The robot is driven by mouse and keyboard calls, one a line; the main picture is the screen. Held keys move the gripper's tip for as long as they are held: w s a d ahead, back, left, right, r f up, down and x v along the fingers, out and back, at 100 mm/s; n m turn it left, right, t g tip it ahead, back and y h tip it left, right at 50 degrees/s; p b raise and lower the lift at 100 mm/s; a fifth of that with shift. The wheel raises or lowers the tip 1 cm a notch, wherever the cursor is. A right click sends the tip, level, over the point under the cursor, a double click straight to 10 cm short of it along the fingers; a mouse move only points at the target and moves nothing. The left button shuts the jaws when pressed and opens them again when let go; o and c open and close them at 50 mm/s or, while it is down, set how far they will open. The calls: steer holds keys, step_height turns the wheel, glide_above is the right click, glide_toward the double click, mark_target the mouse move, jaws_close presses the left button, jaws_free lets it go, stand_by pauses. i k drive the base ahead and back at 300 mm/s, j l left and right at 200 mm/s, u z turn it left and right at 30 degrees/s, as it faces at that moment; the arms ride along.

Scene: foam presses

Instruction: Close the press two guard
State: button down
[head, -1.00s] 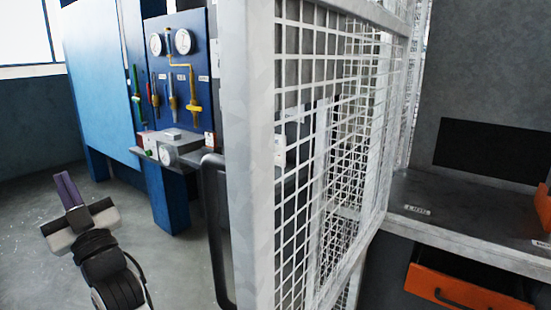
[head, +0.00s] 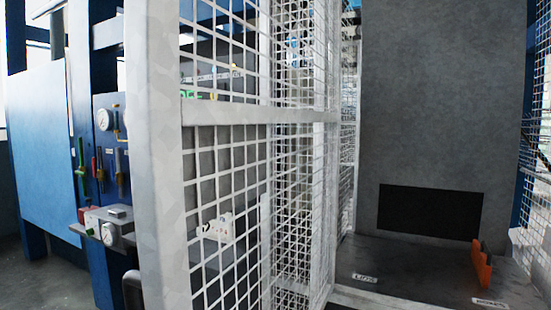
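A white-framed mesh guard (head: 155,180) stands large in the foreground of the head view, its near upright post left of centre. It stands swung out towards me at an angle, and the press bay to its right is open at the front. Part of a dark handle (head: 132,290) shows at the bottom edge, left of the post. No number is readable on the guard, so I cannot tell whether it is press two's. My gripper is not in view.
The bay has a dark bed (head: 420,270) with an orange block (head: 482,266) and small labels. A blue press with a gauge panel (head: 110,150) stands at left. Grey floor (head: 55,288) shows at lower left. More mesh stands at the far right.

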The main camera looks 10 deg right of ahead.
mark_target(193, 162)
steer(key=i+j, duration=0.15)
steer(key=j, duration=0.2)
steer(key=i+j, duration=0.2)
steer(key=j, duration=0.2)
steer(key=i+j, duration=0.15)
steer(key=j, duration=0.2)
steer(key=i+j, duration=0.15)
steer(key=j, duration=0.2)
steer(key=i+j, duration=0.2)
steer(key=j, duration=0.15)
steer(key=i+j+z, duration=0.1)
steer(key=j+z, duration=0.15)
steer(key=i+j+z, duration=0.1)
steer(key=j+z, duration=0.15)
steer(key=j, duration=0.25)
steer(key=z, duration=1.1)
steer(key=k+l+u, duration=0.15)
steer(key=k+u, duration=0.25)
